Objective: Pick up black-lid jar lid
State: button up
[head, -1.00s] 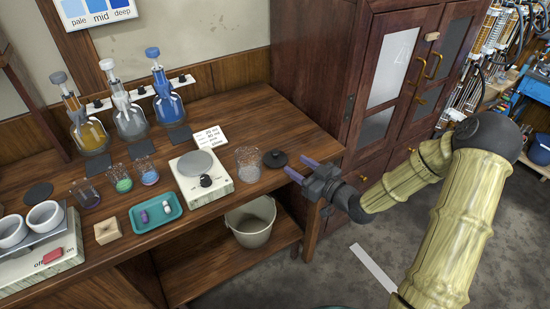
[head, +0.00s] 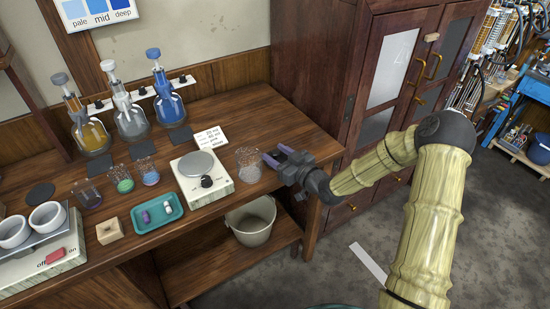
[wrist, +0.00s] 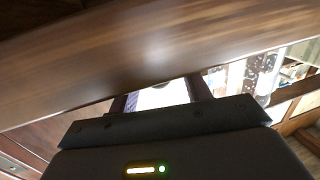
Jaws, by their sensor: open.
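My gripper (head: 277,155) is at the right end of the wooden bench, over the spot where the black knobbed lid lay. Its purple fingers are apart and point left toward a clear glass jar (head: 248,164). The lid is now hidden or nearly hidden by the gripper, and I cannot tell whether it lies between the fingers. In the wrist view my gripper (wrist: 162,96) shows two dark fingers apart, with a pale, unclear patch between them. The lid cannot be made out there.
A balance (head: 201,180) stands left of the glass jar. A teal tray (head: 137,226), a wooden block (head: 109,230) and several beakers sit further left. Stoppered flasks line the back. A dark cabinet (head: 345,105) rises behind my arm. A bucket (head: 250,222) stands below the bench.

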aim_at(275, 152)
jog(key=shift+w+a, duration=0.35)
grip_shut()
dwell(0.3)
notch_tip(275, 152, up, 10)
dwell(0.6)
dwell(0.4)
